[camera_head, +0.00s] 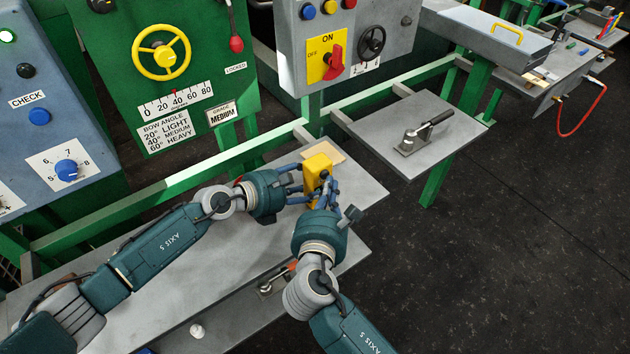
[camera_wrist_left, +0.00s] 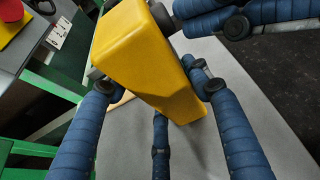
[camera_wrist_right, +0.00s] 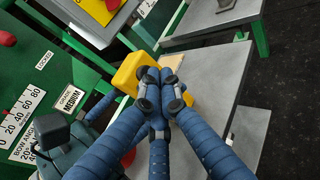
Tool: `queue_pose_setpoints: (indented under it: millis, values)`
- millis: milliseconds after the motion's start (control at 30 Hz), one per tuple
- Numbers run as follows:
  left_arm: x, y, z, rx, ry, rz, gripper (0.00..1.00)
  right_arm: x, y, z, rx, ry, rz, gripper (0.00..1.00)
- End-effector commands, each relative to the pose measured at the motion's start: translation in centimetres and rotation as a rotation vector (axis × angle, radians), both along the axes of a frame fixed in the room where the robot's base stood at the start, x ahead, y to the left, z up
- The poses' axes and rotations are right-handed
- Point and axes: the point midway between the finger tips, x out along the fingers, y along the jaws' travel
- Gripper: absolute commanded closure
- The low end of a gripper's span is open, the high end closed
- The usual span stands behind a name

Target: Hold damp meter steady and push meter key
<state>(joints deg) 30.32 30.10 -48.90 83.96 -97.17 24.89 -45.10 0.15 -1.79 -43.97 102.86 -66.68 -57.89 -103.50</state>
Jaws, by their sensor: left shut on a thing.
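The damp meter is a yellow block (camera_head: 317,165) held above the grey bench. My left gripper (camera_head: 303,184) is shut on it from the left, and in the left wrist view the meter (camera_wrist_left: 148,62) sits between the blue fingers, tilted. My right gripper (camera_head: 325,192) is at the meter's near right side with its fingers drawn together. In the right wrist view its fingertips (camera_wrist_right: 158,92) overlap the yellow meter (camera_wrist_right: 128,74). The meter key is hidden behind these fingers, and I cannot tell whether they touch it.
The grey bench (camera_head: 215,265) lies below both arms, with a light wooden piece (camera_head: 333,152) behind the meter. A toggle clamp (camera_head: 412,140) stands on a separate grey shelf to the right. Green machine panels (camera_head: 165,90) rise behind. Dark floor is clear at right.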

Motion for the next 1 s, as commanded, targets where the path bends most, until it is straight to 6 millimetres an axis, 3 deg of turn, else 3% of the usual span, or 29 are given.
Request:
queue_pose_setpoints:
  millis: [467,1000]
  values:
    - [0.01,0.02,0.01,0.001,-0.001,0.0,0.88,0.52,0.39,0.03,0.001,0.0,0.001,1.0]
    - [-0.02,-0.03,0.0,0.0,0.0,-0.001,0.88,-0.25,-0.14,0.04,0.001,0.0,0.0,1.0]
